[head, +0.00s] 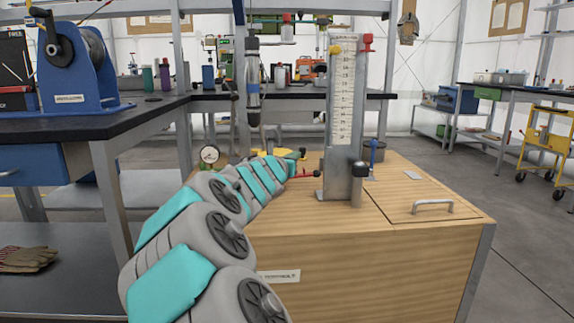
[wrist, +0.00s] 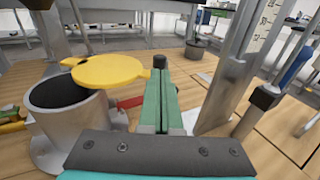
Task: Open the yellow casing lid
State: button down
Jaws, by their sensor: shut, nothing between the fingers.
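The yellow lid (wrist: 110,72) is a flat disc with a small tab on its right, next to my gripper's fingers. It sits out to the right of a grey cylindrical casing (wrist: 65,125), whose dark round mouth is largely uncovered. The lid's left end still overlaps the far rim. My gripper (wrist: 160,80) is shut and empty, its green fingers pressed together just right of the lid; whether they touch the tab I cannot tell. In the head view, part of a yellow piece (head: 287,153) shows behind my arm, which hides the casing and most of my gripper.
A red lever (wrist: 131,102) lies between casing and fingers. A metal column with a scale (head: 343,110) and a black-capped post (head: 360,185) stand right of my gripper on the wooden cabinet (head: 350,250). A gauge (head: 209,155) is at left.

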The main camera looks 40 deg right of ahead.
aim_at(302, 151)
jog(key=shift+x, duration=1.6)
jog(key=shift+d+f, duration=0.1)
jog(key=shift+d, duration=0.15)
